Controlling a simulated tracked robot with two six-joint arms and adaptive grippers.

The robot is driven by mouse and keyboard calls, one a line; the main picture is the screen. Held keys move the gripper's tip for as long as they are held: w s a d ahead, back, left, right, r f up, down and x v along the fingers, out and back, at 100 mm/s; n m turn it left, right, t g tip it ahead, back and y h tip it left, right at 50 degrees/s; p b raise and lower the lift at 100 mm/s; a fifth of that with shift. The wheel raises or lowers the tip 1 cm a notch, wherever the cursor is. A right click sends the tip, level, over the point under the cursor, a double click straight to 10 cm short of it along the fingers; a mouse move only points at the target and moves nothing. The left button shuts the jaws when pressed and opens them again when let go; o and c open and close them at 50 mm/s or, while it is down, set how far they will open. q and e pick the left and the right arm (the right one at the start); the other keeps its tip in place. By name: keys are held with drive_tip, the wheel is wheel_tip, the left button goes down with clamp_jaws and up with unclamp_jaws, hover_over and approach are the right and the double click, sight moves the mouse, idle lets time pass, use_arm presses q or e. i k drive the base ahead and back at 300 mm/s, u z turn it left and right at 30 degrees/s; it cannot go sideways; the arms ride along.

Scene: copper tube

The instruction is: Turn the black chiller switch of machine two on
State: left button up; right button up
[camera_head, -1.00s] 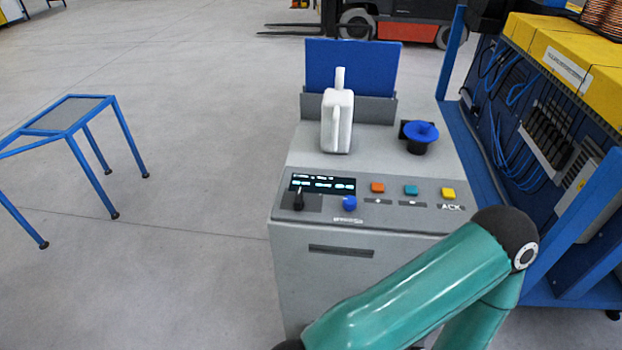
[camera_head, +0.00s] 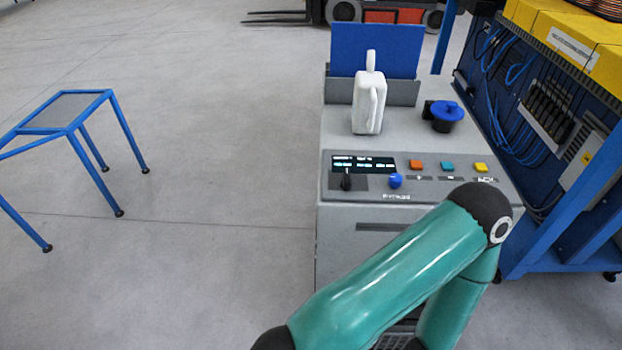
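A grey machine (camera_head: 342,230) stands right of centre with a sloped control panel on its front top. A small black switch (camera_head: 346,181) stands up at the panel's left, just below a dark lit display (camera_head: 363,164). I cannot read whether it is on or off. A blue knob (camera_head: 395,180) sits to its right. Orange (camera_head: 415,165), teal (camera_head: 447,167) and yellow (camera_head: 481,167) buttons line the panel's right side. My teal arm crosses in front of the machine and hides part of its front and the panel's lower right. Neither gripper is in view.
A white jug-like container (camera_head: 369,105) and a blue-capped black fitting (camera_head: 443,115) stand on the machine's top. A blue upright panel (camera_head: 377,50) is behind them. A blue rack with cables (camera_head: 540,110) is at right. A blue-framed table (camera_head: 66,112) is at left; the floor between is open.

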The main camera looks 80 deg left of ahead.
sight(346, 184)
drive_tip(key=u, duration=0.05)
drive_tip(key=k, duration=0.45)
drive_tip(key=z, duration=1.55)
drive_tip(key=i, duration=0.1)
drive_tip(key=u, duration=3.15)
drive_tip(key=i, duration=0.4)
drive_tip(key=u, duration=0.5)
drive_tip(key=k, duration=0.5)
drive_tip(key=u, duration=0.2)
drive_tip(key=i, duration=0.5)
drive_tip(key=z, duration=0.25)
drive_tip(key=k, duration=0.4)
drive_tip(key=u, duration=0.05)
